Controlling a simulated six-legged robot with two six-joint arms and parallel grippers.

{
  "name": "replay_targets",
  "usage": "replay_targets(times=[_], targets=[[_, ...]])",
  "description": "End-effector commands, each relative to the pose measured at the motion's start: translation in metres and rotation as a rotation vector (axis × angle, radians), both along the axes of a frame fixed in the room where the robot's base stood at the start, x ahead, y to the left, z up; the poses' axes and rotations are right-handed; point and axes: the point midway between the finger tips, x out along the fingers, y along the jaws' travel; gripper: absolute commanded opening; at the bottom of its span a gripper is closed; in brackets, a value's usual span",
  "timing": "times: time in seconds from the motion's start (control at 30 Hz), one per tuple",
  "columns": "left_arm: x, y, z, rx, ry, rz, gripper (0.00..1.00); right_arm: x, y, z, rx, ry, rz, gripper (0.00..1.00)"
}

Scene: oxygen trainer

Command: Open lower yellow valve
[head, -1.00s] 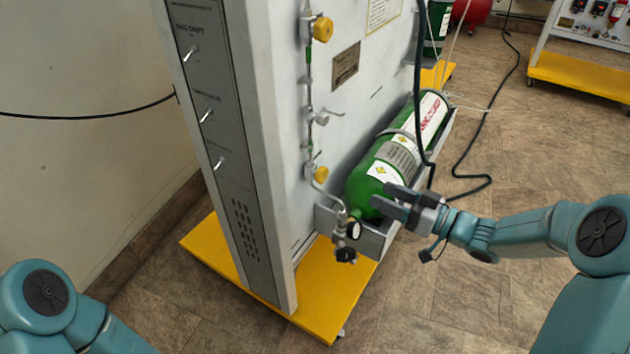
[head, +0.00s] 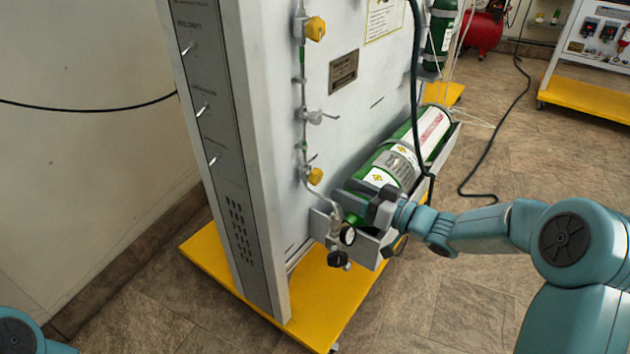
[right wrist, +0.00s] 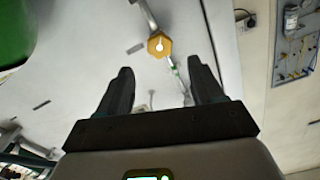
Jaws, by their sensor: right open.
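The lower yellow valve (head: 315,175) sits on the thin pipe on the panel's (head: 352,118) face. In the right wrist view the yellow valve (right wrist: 159,45) shows ahead, just beyond and between the fingertips. My right gripper (head: 350,192) is in front of the green cylinder's near end, below and right of the lower valve, apart from it. In the right wrist view its two fingers (right wrist: 160,82) stand wide apart with nothing between them. The upper yellow valve (head: 315,28) is higher on the same pipe. My left gripper is out of view.
The green cylinder (head: 402,160) lies in a grey cradle beside the panel. A gauge (head: 348,235) and black knob (head: 338,259) are below the right gripper. A dark hose (head: 416,80) hangs near the cylinder. The yellow base (head: 310,310) lies beneath.

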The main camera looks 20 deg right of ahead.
Motion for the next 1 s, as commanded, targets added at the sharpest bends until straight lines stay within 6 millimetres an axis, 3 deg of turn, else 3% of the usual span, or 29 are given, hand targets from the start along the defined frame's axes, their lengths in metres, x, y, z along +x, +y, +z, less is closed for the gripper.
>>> replay_targets(times=[0.2, 0.4, 0.83, 0.87, 1.0], targets=[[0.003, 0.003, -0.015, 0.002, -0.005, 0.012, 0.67, 0.041, 0.034, -0.003, 0.000, -0.002, 0.006, 0.67], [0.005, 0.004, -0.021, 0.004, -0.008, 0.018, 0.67, 0.066, 0.054, -0.002, 0.000, 0.000, 0.005, 0.67], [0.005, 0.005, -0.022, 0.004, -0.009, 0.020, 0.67, 0.075, 0.060, 0.000, 0.001, 0.001, 0.003, 0.67], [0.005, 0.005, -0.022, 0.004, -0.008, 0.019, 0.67, 0.075, 0.060, 0.000, 0.001, 0.001, 0.003, 0.60], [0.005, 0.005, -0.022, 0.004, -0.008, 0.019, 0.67, 0.075, 0.060, 0.000, 0.001, 0.001, 0.003, 0.14]])
